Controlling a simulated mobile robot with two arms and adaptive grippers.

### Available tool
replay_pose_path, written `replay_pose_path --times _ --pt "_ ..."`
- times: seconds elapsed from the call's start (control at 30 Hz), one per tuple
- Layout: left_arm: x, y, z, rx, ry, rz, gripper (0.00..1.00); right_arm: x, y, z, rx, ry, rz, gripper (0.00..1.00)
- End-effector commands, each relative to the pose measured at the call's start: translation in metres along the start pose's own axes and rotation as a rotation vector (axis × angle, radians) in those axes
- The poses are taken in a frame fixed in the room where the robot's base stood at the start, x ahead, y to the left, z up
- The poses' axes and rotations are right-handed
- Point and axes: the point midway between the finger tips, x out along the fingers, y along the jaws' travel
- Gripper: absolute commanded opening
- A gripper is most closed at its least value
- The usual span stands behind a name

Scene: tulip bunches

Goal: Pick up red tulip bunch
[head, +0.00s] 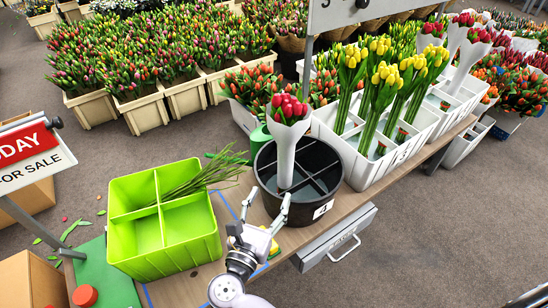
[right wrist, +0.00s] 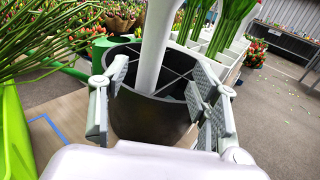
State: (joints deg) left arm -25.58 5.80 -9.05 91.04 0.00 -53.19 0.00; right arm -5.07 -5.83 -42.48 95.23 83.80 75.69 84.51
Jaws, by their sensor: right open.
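The red tulip bunch (head: 287,110), in a white paper wrap, stands nearly upright in a round black bucket (head: 333,198) with dividers. In the right wrist view the white wrap (right wrist: 157,40) rises from the bucket (right wrist: 150,117), and the blooms are out of the picture. My right gripper (head: 266,203) is open and empty, in front of the bucket. In the right wrist view its fingers (right wrist: 158,90) stand apart, with the wrap lined up between them but farther off. My left gripper is not in view.
A lime green divided bin (head: 180,237) with loose green stems stands left of the bucket. A white crate (head: 375,162) of yellow tulips stands behind it to the right. A grey drawer (head: 335,240) is at the wooden table's (head: 367,192) front right. A small yellow item lies beside my gripper.

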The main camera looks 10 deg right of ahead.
Motion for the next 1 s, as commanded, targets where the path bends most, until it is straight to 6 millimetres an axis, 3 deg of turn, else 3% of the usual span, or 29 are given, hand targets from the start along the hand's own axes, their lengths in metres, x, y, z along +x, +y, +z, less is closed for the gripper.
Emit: replay_pose_path --times 0.2,0.4,0.67,1.0 --pt "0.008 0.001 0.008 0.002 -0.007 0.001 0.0 0.051 0.0 0.003 -0.004 -0.008 -0.001 0.56" --pt "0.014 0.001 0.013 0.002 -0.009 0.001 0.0 0.087 0.001 0.002 -0.007 -0.006 0.001 0.56" --pt "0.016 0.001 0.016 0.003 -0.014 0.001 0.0 0.106 0.002 0.002 -0.008 -0.005 0.001 0.56" --pt "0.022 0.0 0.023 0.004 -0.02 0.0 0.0 0.15 0.008 0.002 -0.008 -0.005 0.0 0.56"
